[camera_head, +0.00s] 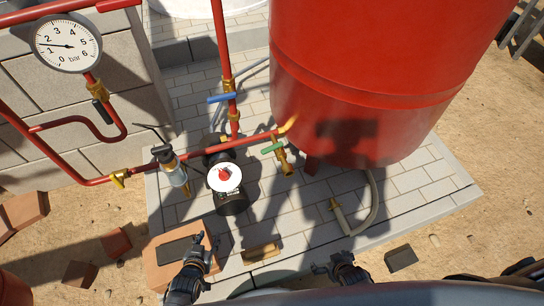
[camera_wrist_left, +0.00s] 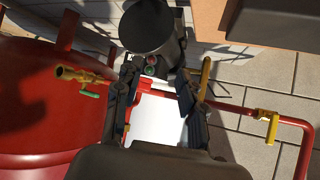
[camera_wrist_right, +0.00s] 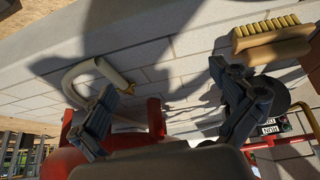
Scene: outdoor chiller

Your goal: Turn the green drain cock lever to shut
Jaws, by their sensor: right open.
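The green lever (camera_head: 272,148) sits on the brass drain cock (camera_head: 285,163) beside the red tank. In the head view the lever points out sideways across the cock's body. The lever (camera_wrist_left: 90,95) and the cock (camera_wrist_left: 78,75) also show in the left wrist view, left of the fingers. My left gripper (camera_head: 206,247) is open and empty, near the front of the paving, below and left of the cock. My right gripper (camera_head: 334,264) is open and empty, below and right of the cock. Neither gripper touches the lever.
The red tank (camera_head: 370,75) fills the upper right. A dark pump (camera_head: 233,198) stands left of the cock. Other valves have a blue handle (camera_head: 222,98) and a yellow handle (camera_head: 118,180). A brush (camera_head: 261,253) and a hose (camera_head: 372,205) lie on the paving.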

